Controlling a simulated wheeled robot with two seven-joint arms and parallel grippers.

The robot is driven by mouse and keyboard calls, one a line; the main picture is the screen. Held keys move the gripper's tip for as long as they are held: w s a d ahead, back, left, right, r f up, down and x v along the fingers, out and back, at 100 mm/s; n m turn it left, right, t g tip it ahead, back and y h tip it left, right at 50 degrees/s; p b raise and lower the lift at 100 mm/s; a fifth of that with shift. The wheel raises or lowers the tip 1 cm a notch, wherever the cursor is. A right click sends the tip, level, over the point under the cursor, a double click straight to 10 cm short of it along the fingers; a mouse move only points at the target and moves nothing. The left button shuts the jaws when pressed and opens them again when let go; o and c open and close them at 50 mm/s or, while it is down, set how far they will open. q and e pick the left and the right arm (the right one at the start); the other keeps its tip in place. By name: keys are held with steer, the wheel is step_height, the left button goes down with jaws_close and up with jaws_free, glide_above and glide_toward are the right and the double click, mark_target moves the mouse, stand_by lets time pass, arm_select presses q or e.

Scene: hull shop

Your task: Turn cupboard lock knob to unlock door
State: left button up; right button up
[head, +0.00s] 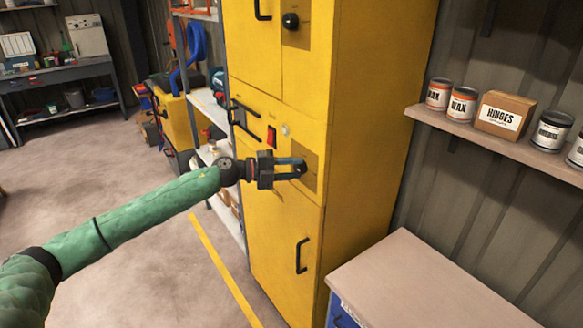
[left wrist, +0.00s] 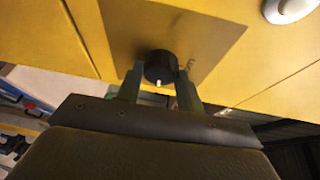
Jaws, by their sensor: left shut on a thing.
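The yellow cupboard (head: 360,110) stands in the middle of the head view. My left gripper (head: 299,168) reaches its front, at a darker square plate (head: 309,183). In the left wrist view, a round black lock knob (left wrist: 159,66) with a pale mark sits on that plate (left wrist: 205,35). The fingers of my left gripper (left wrist: 159,85) are on either side of the knob, shut on it. A second black knob (head: 290,21) shows on the upper door. My right gripper is not in view.
A red switch (head: 271,136) and a round pale button (head: 285,130) are on the cupboard front near my gripper. Black handles (head: 301,256) stick out from its doors. A low cabinet top (head: 425,285) is at the lower right. A shelf (head: 500,142) holds tins and a hinges box.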

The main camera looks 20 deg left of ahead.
arm_select(q)
steer(key=shift+m+y+p, duration=0.3)
steer(key=shift+m, duration=0.3)
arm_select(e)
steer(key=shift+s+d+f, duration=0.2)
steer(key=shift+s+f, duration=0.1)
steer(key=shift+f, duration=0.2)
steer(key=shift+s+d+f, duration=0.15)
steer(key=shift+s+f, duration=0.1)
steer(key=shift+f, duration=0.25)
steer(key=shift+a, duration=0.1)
arm_select(q)
steer(key=o, duration=1)
steer(key=shift+s+a, duration=0.15)
steer(key=shift+a, duration=0.1)
steer(key=b+v, duration=0.3)
steer(key=v, duration=0.4)
steer(key=shift+b, duration=0.4)
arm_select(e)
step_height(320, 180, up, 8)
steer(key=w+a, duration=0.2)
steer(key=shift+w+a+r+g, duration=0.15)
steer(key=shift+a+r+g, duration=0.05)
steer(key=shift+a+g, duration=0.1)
